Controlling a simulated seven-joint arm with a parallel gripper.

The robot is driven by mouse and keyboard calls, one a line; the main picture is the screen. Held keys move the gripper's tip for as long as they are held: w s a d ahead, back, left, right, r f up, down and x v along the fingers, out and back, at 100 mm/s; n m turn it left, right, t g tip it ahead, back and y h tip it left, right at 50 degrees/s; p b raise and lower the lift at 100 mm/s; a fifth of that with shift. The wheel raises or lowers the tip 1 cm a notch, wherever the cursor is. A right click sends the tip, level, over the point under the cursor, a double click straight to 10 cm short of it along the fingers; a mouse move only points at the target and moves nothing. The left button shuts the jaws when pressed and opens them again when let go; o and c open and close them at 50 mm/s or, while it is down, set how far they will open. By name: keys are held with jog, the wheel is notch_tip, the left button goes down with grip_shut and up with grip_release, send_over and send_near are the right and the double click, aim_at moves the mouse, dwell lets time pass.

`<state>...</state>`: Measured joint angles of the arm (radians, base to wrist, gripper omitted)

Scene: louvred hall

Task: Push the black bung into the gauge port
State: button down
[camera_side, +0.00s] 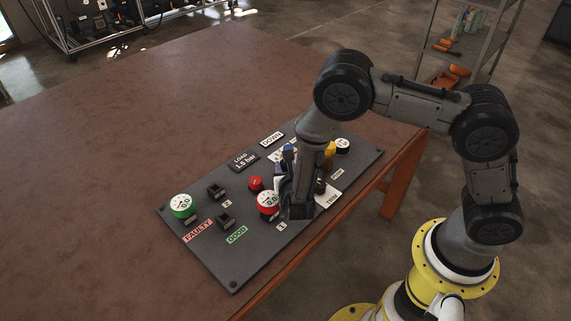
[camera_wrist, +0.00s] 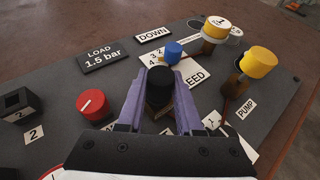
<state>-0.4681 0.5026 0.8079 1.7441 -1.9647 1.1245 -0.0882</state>
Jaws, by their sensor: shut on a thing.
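My gripper (camera_wrist: 160,92) has its purple fingers shut on the black bung (camera_wrist: 159,82), which shows between them in the wrist view. In the side view my gripper (camera_side: 297,200) is low over the dark panel, just right of the red-rimmed gauge (camera_side: 268,202), and hides the bung. A brownish part shows just below the bung in the wrist view; I cannot tell whether it is the gauge port, nor whether the bung touches it. No open gauge port is clearly visible.
The dark panel (camera_side: 205,247) lies on a brown table (camera_side: 110,130). Close to my fingers are a red knob (camera_wrist: 92,104), a blue knob (camera_wrist: 173,51) and a yellow knob (camera_wrist: 258,62). A green-rimmed gauge (camera_side: 182,206) stands at left. The table's left side is clear.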

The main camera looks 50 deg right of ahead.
jog(key=shift+f, duration=0.1)
jog(key=shift+c, duration=2.4)
grip_release()
jog(key=r, duration=0.1)
jog(key=s+a+r, duration=0.1)
jog(key=s+r, duration=0.1)
jog(key=r, duration=0.1)
jog(key=shift+a+r, duration=0.1)
jog(key=shift+a, duration=0.3)
jog(key=shift+s, duration=0.1)
jog(key=v, duration=1.3)
jog(key=shift+s+a, duration=0.15)
jog(key=shift+s, duration=0.2)
